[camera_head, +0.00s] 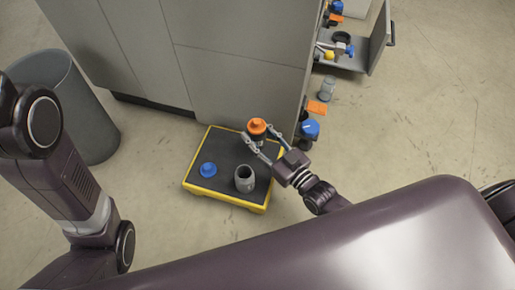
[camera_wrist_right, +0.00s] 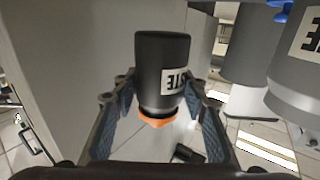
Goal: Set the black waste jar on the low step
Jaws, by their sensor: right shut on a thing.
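The black waste jar (camera_head: 256,138) has an orange lid and stands out at the back right of the low step. In the right wrist view the black jar (camera_wrist_right: 160,65) shows a partly visible white label, with its orange lid low in the picture. My right gripper (camera_head: 257,144) is shut on the jar from both sides. The low step (camera_head: 222,146) has a black top and yellow edges. I cannot tell whether the jar's base touches the step. My left gripper is out of view; only my left arm shows.
A grey open jar (camera_head: 245,179) and a blue lid (camera_head: 208,169) are on the step. A grey cabinet (camera_head: 240,75) stands close behind. Blue and orange items (camera_head: 309,129) are right of the step. A grey bin (camera_head: 85,115) stands left. Floor in front-left is clear.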

